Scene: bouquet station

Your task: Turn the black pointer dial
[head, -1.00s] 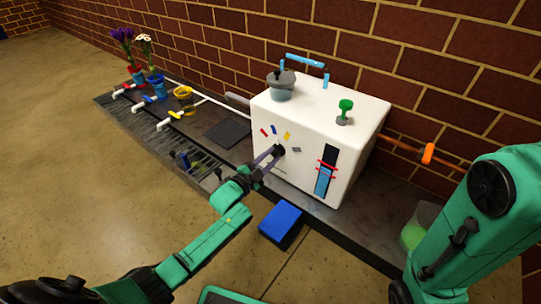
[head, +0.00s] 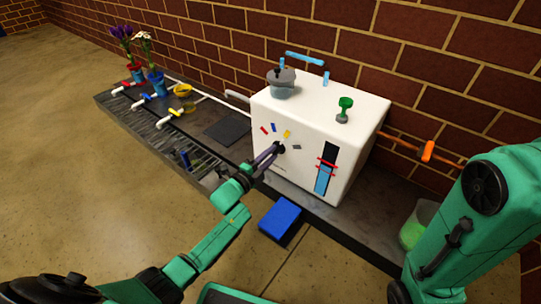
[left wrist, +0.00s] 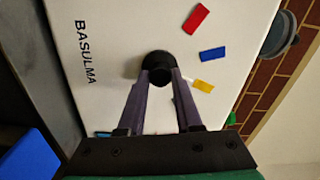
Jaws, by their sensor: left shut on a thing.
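The black pointer dial (left wrist: 158,62) is on the front face of the white box (head: 352,112). Coloured marks surround it: red (left wrist: 196,18), blue (left wrist: 212,54) and yellow (left wrist: 203,86), with a grey one (head: 297,147) in the head view. My left gripper (left wrist: 162,77) is shut on the dial, its two purple-grey fingers on either side of the knob. The dial also shows at the fingertips in the head view (head: 280,149). The fingers hide part of it, so I cannot tell where its pointer aims. My right gripper is out of view.
A blue block (head: 281,218) sits below the box front. A gauge (head: 326,170) is to the dial's right. A grey pot (head: 281,83) and a green knob (head: 345,107) are on top. Pipes with valves (head: 172,117) and flowers (head: 147,50) stand at left.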

